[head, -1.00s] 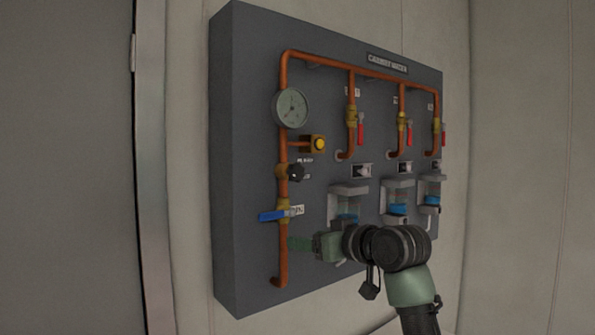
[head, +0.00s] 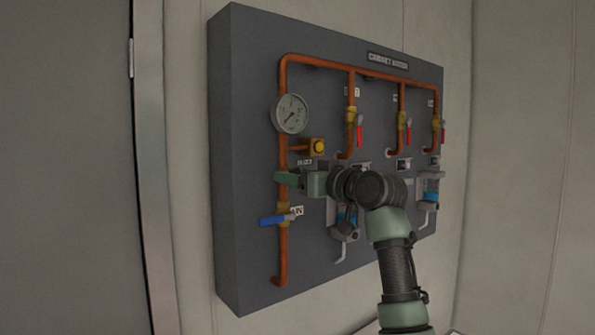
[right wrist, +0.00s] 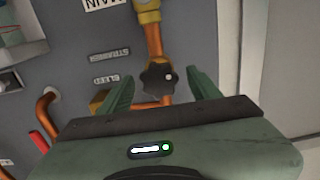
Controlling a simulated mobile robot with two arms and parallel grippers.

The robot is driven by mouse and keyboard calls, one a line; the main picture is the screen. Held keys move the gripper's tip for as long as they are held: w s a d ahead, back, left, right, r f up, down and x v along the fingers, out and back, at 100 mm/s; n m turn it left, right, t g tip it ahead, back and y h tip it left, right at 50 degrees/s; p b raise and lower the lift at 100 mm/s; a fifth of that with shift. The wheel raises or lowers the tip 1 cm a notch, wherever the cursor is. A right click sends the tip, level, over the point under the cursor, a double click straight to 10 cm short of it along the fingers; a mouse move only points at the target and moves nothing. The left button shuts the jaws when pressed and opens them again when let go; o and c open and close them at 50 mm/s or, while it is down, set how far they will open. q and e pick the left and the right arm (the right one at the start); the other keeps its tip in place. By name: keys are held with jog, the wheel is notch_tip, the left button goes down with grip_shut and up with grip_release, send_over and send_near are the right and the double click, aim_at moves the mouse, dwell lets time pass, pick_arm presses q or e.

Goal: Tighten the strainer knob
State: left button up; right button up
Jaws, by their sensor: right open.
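The strainer knob (right wrist: 157,78) is a small black lobed knob on the copper pipe, with a light spot on its face. My right gripper (right wrist: 158,82) is open, with one green finger on each side of the knob and visible gaps between. Whether its tips reach as deep as the knob is hard to tell. In the head view my right gripper (head: 284,180) is at the left vertical pipe (head: 283,245), below the yellow bleed button and above the blue lever, and hides the knob. My left gripper is not in view.
The dark panel (head: 240,200) carries a pressure gauge (head: 291,113), a yellow button fitting (head: 318,147), a blue-handled valve (head: 272,220) and several red-handled valves (head: 361,135). My forearm covers part of the clear cups at lower right. Free wall lies right of the panel.

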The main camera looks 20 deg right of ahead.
jog(key=shift+f, duration=0.1)
jog(key=c, duration=1.4)
jog(key=shift+o, duration=0.2)
jog(key=m, duration=0.5)
jog(key=shift+w+m, duration=0.1)
jog(key=shift+m, duration=0.3)
jog(key=m, duration=0.6)
jog(key=shift+d, duration=0.1)
jog(key=m, duration=0.5)
jog(key=shift+m, duration=0.3)
jog(key=m, duration=0.5)
jog(key=shift+f, duration=0.2)
jog(key=shift+m, duration=0.4)
